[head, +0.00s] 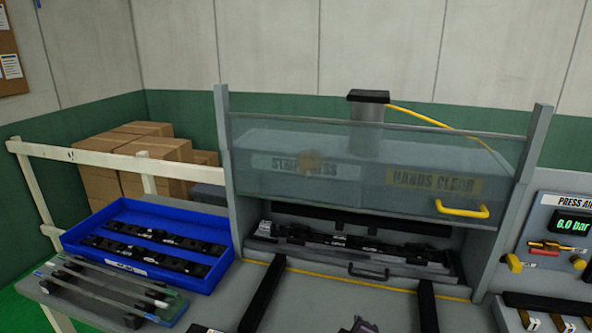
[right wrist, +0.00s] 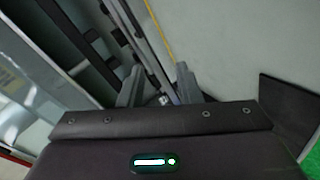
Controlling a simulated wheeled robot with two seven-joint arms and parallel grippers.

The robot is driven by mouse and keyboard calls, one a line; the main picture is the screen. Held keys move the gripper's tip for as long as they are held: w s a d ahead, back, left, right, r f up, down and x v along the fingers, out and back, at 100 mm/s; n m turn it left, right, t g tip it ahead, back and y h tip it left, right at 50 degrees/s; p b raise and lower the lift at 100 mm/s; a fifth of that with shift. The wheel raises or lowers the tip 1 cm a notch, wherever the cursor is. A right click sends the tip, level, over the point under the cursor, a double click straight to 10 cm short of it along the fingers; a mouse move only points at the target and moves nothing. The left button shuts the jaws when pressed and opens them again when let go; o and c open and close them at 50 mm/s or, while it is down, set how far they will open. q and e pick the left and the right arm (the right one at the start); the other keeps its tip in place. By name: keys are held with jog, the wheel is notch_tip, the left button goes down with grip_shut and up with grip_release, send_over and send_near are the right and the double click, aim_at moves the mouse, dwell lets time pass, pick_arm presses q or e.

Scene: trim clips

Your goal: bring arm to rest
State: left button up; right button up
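My right gripper (right wrist: 159,84) shows in the right wrist view with its two grey fingers spread apart, so it is open. A long, narrow metallic strip (right wrist: 155,50) passes behind the gap between the fingers. I see nothing clamped between them, and I cannot tell how far off the strip is. In the head view a small dark purple-grey part shows at the bottom edge; I cannot tell whether it belongs to my right arm. My left gripper does not show in either view.
A press (head: 238,190) with a clear guard and yellow handle (head: 461,210) holds a black trim strip (head: 345,242). A blue tray (head: 75,246) with black strips stands left, beside clear strips (head: 110,283). A pressure panel (head: 566,205) is right. Cardboard boxes (head: 150,165) stand behind.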

jog(key=s+d+r+m+g+y, duration=0.1)
jog(key=s+d+m+g, duration=0.15)
jog(key=s, duration=0.65)
jog(key=s+d+m+g+y, duration=0.1)
jog(key=s+m+g, duration=0.25)
jog(key=s, duration=0.45)
jog(key=s+d+r+m+g, duration=0.1)
jog(key=s+d+m+g, duration=0.15)
jog(key=s, duration=0.65)
jog(key=s+f+g+b, duration=0.25)
jog(key=f+b, duration=0.35)
jog(key=f, duration=3.1)
pick_arm(q)
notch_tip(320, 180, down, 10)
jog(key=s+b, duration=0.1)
jog(key=b, duration=0.3)
pick_arm(e)
jog(key=s+d+f, duration=0.3)
jog(key=s+f, duration=1.6)
jog(key=f, duration=0.2)
jog(key=shift+s+d, duration=0.15)
jog(key=shift+s, duration=0.2)
jog(key=shift+m, duration=0.25)
